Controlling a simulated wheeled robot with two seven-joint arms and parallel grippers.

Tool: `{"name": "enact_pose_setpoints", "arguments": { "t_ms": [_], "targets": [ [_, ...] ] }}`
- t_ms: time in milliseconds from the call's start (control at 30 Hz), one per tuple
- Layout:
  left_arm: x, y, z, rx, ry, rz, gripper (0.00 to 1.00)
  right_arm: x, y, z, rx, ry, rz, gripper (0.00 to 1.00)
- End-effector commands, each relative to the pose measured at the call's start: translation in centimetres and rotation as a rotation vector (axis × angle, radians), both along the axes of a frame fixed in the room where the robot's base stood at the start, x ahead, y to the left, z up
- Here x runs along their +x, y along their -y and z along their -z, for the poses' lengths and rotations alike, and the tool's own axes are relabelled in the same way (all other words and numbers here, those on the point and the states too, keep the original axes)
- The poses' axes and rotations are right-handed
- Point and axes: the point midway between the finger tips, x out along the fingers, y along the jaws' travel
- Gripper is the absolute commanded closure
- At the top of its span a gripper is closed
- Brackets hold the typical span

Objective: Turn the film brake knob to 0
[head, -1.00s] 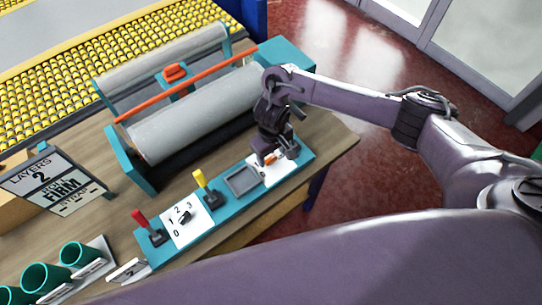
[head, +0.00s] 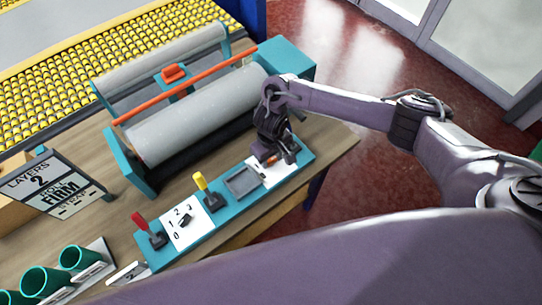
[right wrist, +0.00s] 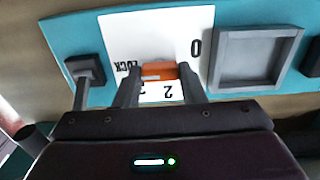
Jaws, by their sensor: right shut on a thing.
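The orange knob (right wrist: 158,71) sits on a white dial plate (right wrist: 120,38) marked 0, 2 and LOCK in the right wrist view; another mark is partly hidden. My right gripper (right wrist: 160,80) is shut on this knob, one dark finger on each side. In the head view the right gripper (head: 269,160) reaches down onto the white plate at the right end of the teal control panel (head: 219,212), and the knob is mostly hidden by it. The knob's exact pointing direction is hard to tell. My left gripper is not in view.
Left along the panel are a grey recessed tray (head: 242,181), a yellow lever (head: 201,182), a black knob (head: 185,220) on a numbered dial and a red lever (head: 140,221). Behind stands a roller machine (head: 205,115). A sign (head: 52,184) and green cups (head: 80,258) are at left.

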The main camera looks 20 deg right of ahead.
Motion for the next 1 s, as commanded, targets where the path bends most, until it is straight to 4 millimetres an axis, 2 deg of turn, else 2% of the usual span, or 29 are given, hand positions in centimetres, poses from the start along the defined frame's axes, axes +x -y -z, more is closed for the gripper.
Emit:
{"name": "enact_pose_setpoints", "arguments": {
  "t_ms": [367, 1000],
  "targets": [
    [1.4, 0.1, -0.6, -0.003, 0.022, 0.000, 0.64, 0.1, 0.0, -0.2, -0.001, 0.002, -0.141, 0.86],
    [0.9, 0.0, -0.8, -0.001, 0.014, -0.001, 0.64, 0.1, -0.1, -0.1, 0.001, 0.002, -0.732, 0.86]
  ]
}}
